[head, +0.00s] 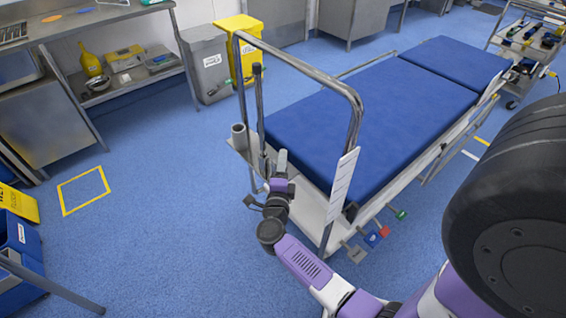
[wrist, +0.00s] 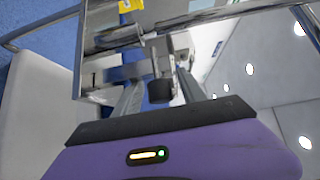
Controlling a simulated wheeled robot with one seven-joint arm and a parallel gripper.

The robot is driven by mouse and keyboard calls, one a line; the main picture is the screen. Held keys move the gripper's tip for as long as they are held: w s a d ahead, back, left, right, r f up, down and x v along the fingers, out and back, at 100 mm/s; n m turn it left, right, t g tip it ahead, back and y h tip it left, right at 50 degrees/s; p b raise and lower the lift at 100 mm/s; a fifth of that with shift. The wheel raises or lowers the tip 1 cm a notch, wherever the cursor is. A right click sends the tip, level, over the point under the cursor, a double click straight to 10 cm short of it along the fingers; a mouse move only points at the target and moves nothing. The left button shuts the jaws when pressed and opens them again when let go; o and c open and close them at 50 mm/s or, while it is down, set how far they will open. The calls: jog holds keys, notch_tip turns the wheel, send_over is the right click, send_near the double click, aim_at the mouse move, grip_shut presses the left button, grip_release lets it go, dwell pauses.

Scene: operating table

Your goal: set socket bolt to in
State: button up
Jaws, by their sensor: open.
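In the head view my gripper (head: 281,163) is at the near end of the blue-topped operating table (head: 375,110), beside the metal end rail. A short grey cylindrical socket (head: 239,137) stands at the table's left corner, left of my gripper. In the wrist view my gripper (wrist: 160,92) has its two grey fingers apart. A small dark cylindrical knob (wrist: 160,90) shows between them, in front of metal parts; it may be the socket bolt. I cannot tell whether the fingers touch it.
A tall metal end rail (head: 357,125) rises close to my arm. Coloured pedals or knobs (head: 384,232) stick out low on the table's near side. Grey and yellow bins (head: 207,65) stand behind.

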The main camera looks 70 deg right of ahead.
jog(key=shift+w+d, duration=0.15)
jog(key=shift+d, duration=0.35)
jog(key=shift+c, duration=0.2)
grip_shut()
dwell(1.0)
